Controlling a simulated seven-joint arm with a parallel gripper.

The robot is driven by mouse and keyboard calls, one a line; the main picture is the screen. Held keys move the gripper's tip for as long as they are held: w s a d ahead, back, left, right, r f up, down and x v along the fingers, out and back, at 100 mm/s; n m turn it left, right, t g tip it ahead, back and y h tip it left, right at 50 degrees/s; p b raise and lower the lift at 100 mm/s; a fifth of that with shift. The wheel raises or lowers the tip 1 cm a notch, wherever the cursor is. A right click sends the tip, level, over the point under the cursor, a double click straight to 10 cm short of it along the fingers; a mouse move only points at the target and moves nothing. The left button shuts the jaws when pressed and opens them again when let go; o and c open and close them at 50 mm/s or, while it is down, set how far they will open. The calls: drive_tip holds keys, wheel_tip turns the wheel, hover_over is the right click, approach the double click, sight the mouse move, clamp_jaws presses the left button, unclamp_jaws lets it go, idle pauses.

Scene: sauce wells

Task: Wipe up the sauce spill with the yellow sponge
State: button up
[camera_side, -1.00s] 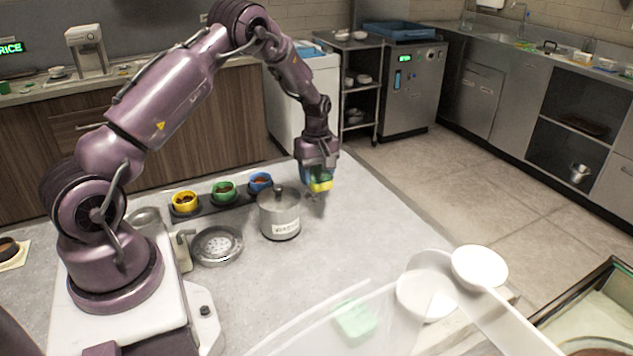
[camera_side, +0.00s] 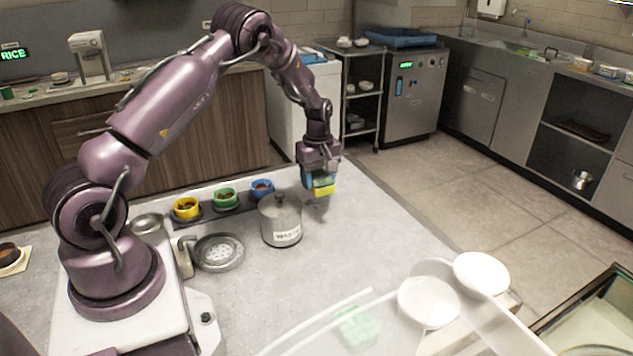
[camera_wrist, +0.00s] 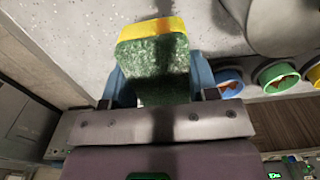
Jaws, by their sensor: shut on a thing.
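The yellow sponge (camera_side: 324,190) has a green scouring layer, and it also shows in the wrist view (camera_wrist: 153,26). My gripper (camera_side: 319,178) is shut on it, with a blue finger on each side of the green part. The sponge is held low by the table's far right edge, to the right of the steel pot; the wrist view shows a shadow on the table beside it. I cannot tell whether it touches the surface. I cannot make out the sauce spill in either view.
A lidded steel pot (camera_side: 281,224) stands close left of the sponge. Behind it are yellow (camera_side: 186,209), green (camera_side: 226,198) and blue (camera_side: 262,188) sauce wells in a dark holder. A round perforated steel piece (camera_side: 219,252) lies front left.

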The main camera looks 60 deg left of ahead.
sight(318, 212)
drive_tip(key=shift+f, duration=2.85)
wheel_tip(318, 212, down, 2)
drive_tip(key=shift+f, duration=0.1)
drive_tip(key=shift+a, duration=0.9)
drive_tip(key=shift+c, duration=0.3)
drive_tip(key=shift+a, duration=3)
drive_tip(key=shift+d, duration=3.9)
drive_tip(key=shift+r, duration=4.15)
